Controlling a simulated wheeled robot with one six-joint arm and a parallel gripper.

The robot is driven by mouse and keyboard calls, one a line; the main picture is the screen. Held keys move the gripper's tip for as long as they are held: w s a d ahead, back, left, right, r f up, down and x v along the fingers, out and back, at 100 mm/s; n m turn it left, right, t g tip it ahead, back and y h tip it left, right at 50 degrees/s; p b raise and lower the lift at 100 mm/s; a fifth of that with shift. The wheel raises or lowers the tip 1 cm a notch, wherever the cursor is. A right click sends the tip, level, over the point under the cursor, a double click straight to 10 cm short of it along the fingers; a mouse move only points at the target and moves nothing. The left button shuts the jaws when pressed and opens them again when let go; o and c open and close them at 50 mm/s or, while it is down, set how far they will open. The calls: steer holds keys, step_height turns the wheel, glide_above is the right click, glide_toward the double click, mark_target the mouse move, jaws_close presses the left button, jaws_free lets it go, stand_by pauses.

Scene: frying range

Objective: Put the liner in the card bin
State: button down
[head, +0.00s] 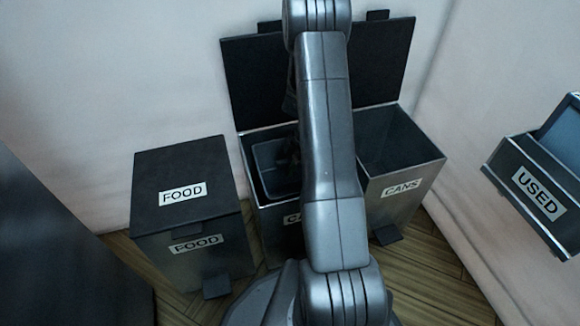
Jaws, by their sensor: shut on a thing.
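The middle bin (246,160) stands open with its lid up. Its front label is mostly covered by my arm; only the letters "CA" show, which fits the card bin. A dark, rounded, tray-like thing, apparently the liner (264,157), is at the mouth of this bin. My gripper (290,155) shows only as a dark shape beside my arm, at the liner. It is shut on the liner; the fingertips are too dark to make out. I cannot tell whether the liner touches the bin's floor or walls.
The FOOD bin (185,185) at left has its lid shut. The CANS bin (405,170) at right is open and looks empty. A wall-mounted USED holder (535,185) with a blue-grey thing in it is at far right. Pedals stick out at the floor.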

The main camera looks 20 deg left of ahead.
steer(key=shift+f, duration=0.15)
steer(key=c, duration=1.3)
jaws_free()
steer(key=shift+c, duration=0.2)
steer(key=p+v, duration=0.3)
steer(key=v, duration=0.9)
steer(key=shift+s+r+p, duration=0.1)
steer(key=shift+r+p, duration=0.1)
steer(key=shift+p, duration=0.2)
